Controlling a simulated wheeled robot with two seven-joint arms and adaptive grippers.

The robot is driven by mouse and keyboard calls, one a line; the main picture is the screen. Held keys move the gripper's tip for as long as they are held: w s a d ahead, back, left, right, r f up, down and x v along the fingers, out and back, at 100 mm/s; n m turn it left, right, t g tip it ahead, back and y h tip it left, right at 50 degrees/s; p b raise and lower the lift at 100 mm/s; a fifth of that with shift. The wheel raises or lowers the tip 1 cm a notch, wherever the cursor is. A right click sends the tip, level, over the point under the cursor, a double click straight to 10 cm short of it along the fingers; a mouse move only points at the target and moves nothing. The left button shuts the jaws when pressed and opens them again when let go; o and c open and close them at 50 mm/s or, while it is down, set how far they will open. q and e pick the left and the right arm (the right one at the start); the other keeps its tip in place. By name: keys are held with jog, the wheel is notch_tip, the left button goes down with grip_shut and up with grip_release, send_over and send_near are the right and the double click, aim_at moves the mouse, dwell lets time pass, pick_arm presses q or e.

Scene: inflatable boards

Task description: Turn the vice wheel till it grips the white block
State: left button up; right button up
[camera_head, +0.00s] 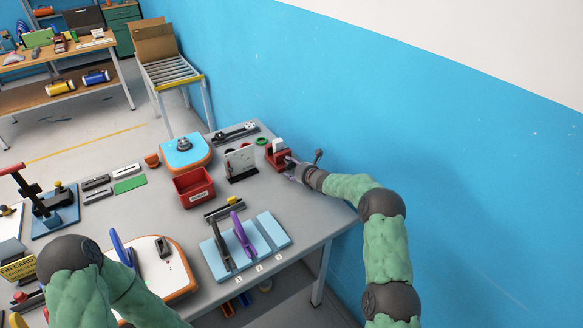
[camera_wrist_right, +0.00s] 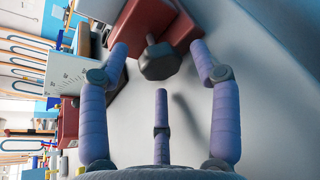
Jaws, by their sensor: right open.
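The red vice (camera_head: 277,157) stands at the table's far right edge, near the blue wall, with the white block (camera_head: 278,144) at its top. In the right wrist view the red vice body (camera_wrist_right: 162,18) fills the top, with the white block (camera_wrist_right: 101,9) at its upper left. The dark vice wheel (camera_wrist_right: 160,60) faces my right gripper (camera_wrist_right: 160,52). My right gripper is open, its fingers on either side of the wheel with gaps visible. In the head view the right gripper (camera_head: 291,168) is beside the vice, partly hiding the wheel. My left gripper is out of view.
Left of the vice are an upright white panel (camera_head: 240,161), a red bin (camera_head: 194,187) and a blue-topped board (camera_head: 185,152). A light-blue slotted board (camera_head: 264,236) lies nearer me. The blue wall (camera_head: 440,150) is close on the right.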

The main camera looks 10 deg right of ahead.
jog(key=shift+w+a+f, duration=0.15)
jog(key=shift+w+a, duration=0.05)
jog(key=shift+w, duration=0.3)
jog(key=c, duration=1.1)
jog(key=shift+c, duration=0.2)
jog(key=shift+m+p, duration=0.4)
jog(key=shift+p, duration=0.1)
jog(key=shift+d+f+m+y, duration=0.1)
jog(key=shift+m+y, duration=0.3)
jog(key=shift+f+m+g+y, duration=0.1)
jog(key=shift+m+g+y, duration=0.2)
jog(key=shift+m+y, duration=0.3)
jog(key=shift+m+y+b, duration=0.6)
jog(key=shift+m+b, duration=0.2)
jog(key=shift+m, duration=0.2)
